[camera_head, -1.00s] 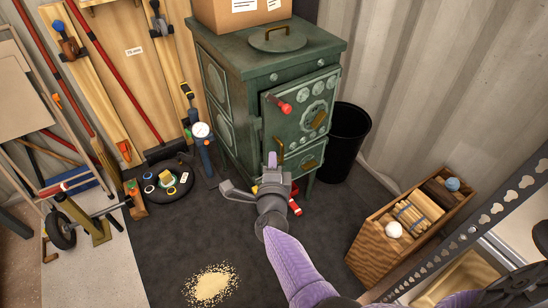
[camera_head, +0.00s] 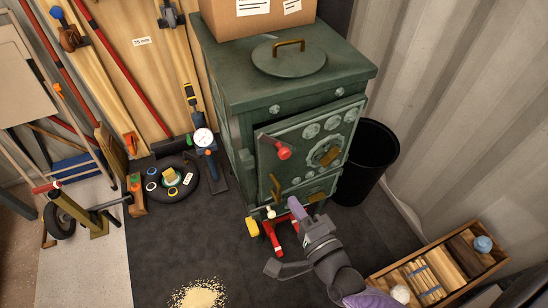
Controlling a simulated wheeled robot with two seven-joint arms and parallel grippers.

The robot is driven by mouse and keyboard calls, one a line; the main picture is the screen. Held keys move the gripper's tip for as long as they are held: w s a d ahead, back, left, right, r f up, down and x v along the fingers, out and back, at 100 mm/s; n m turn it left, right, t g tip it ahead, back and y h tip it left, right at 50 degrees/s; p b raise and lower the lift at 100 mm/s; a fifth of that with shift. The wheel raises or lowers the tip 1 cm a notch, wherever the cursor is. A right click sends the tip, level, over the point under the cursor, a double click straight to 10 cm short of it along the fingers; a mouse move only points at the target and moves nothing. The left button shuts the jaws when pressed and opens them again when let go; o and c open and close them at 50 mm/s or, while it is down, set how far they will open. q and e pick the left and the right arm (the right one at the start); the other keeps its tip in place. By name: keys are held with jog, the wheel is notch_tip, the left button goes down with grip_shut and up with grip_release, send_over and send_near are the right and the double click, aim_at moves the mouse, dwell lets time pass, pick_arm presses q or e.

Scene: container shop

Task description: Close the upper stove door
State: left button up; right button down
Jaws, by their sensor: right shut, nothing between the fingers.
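The green stove (camera_head: 238,135) stands in the upper middle of the head view. Its upper door (camera_head: 305,120) is ajar, with a dark gap along its left edge. My right gripper (camera_head: 296,206) is shut and empty, low in front of the stove, below the upper door. It overlaps the lower door (camera_head: 316,190) in the picture; I cannot tell whether it touches. My left gripper is not in view.
A cardboard box (camera_head: 255,18) and a round lid (camera_head: 289,57) are on the stove top. A black bin (camera_head: 368,160) stands right of the stove. A wooden crate (camera_head: 450,272) is at lower right. Red and yellow items lie by the stove's foot. Sawdust (camera_head: 199,294) lies on the dark floor.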

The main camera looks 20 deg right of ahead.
aim_at(264, 158)
jog(key=w+b, duration=0.1)
jog(key=w, duration=0.2)
jog(key=w+a+b, duration=0.1)
jog(key=w, duration=0.6)
jog(key=shift+a+f+b, duration=0.15)
jog(key=shift+b, duration=0.25)
jog(key=shift+w, duration=0.55)
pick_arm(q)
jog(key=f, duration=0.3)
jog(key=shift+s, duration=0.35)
pick_arm(e)
jog(key=shift+w, duration=0.15)
jog(key=shift+w+a+r+m+h, duration=0.1)
jog(key=shift+w+m+h, duration=0.15)
jog(key=shift+w+h, duration=0.25)
jog(key=shift+w+a+r+m+h, duration=0.1)
jog(key=shift+w+m+h, duration=0.2)
jog(key=shift+w, duration=0.3)
jog(key=shift+w+a+h, duration=0.1)
jog(key=shift+w+h, duration=0.15)
jog(key=shift+h, duration=0.05)
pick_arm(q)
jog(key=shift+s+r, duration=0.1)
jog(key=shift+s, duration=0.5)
pick_arm(e)
jog(key=shift+r, duration=0.2)
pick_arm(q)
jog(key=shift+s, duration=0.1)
pick_arm(e)
jog(key=shift+s+f, duration=0.1)
